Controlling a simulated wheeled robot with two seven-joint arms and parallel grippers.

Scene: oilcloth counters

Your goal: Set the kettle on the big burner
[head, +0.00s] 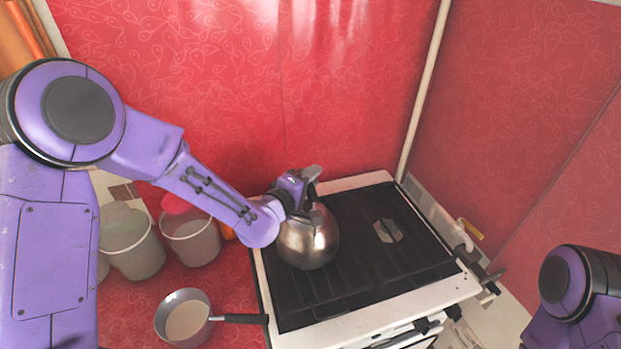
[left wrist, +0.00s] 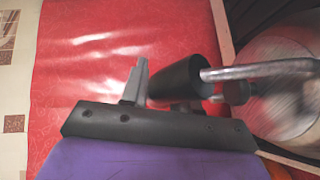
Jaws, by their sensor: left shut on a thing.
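A shiny steel kettle (head: 308,243) is at the left side of the black stove top (head: 350,275). I cannot tell whether it rests on the grates or hangs just above them. My left gripper (head: 306,197) is above the kettle, shut on its handle. In the left wrist view, the gripper (left wrist: 160,84) is at the black handle grip (left wrist: 185,80), and the kettle body (left wrist: 280,95) shows blurred at the right. A pale grey octagonal burner plate (head: 388,231) shows right of the kettle. I cannot tell which burner is big. My right gripper is out of view.
A saucepan (head: 186,314) stands left of the stove, its black handle reaching the stove's edge. Two pale buckets (head: 132,250) (head: 192,242) stand behind it. A red wall (head: 240,80) rises behind. The right part of the stove top is clear.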

